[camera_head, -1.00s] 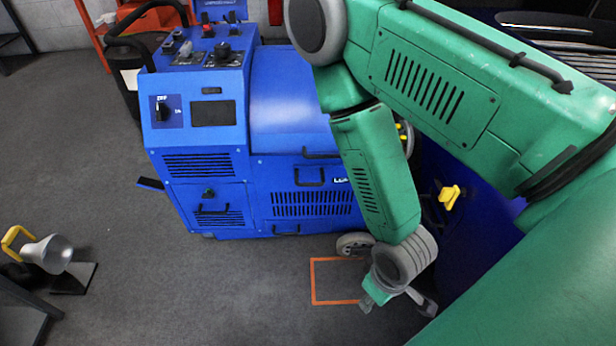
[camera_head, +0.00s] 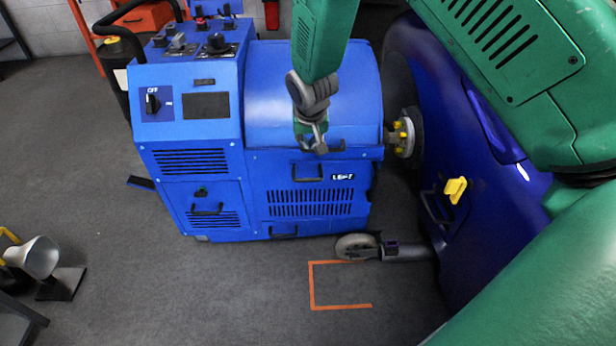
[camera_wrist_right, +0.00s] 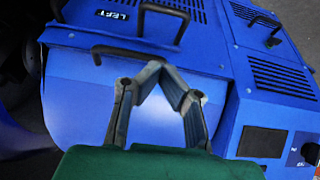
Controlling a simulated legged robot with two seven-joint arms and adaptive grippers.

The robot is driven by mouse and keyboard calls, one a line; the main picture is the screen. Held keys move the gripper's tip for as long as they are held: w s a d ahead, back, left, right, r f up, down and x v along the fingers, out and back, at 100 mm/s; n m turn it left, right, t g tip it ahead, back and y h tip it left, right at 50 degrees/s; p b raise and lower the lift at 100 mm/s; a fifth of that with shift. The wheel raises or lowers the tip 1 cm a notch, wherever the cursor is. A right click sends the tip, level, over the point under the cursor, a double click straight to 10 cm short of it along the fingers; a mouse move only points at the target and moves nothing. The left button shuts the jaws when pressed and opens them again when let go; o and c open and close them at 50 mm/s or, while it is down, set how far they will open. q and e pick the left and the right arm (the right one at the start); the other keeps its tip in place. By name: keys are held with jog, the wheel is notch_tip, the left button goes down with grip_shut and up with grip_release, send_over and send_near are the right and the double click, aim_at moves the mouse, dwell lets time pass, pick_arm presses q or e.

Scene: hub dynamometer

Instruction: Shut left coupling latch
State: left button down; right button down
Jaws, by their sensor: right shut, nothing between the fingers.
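The blue dynamometer unit labelled LEFT (camera_head: 342,177) stands beside the dark blue car body (camera_head: 400,60). Its coupling (camera_head: 403,135), with yellow knobs, meets the car's hub at the unit's right side. A black bar handle (camera_head: 335,148) runs along the front edge of the rounded cover (camera_head: 265,90). I cannot tell for sure which part is the latch. My right gripper (camera_head: 318,150) is shut and empty, close over this handle. In the right wrist view, the fingertips (camera_wrist_right: 153,66) meet just short of the handle (camera_wrist_right: 110,50); contact is unclear. My left gripper is out of view.
A second black handle (camera_head: 308,170) sits lower on the front panel. A yellow lever (camera_head: 455,190) sticks out from the car side.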

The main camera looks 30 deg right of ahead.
jog(key=shift+w+r, duration=0.1)
jog(key=shift+r, duration=0.05)
jog(key=b+x, duration=0.1)
jog(key=x, duration=0.3)
jog(key=s+a+b+x, duration=0.1)
jog(key=b+x, duration=0.1)
jog(key=x, duration=0.2)
jog(key=s+f+b+x, duration=0.1)
jog(key=b+x, duration=0.1)
jog(key=x, duration=0.3)
jog(key=shift+s+a, duration=0.15)
jog(key=shift+a, duration=0.1)
jog(key=shift+f, duration=0.1)
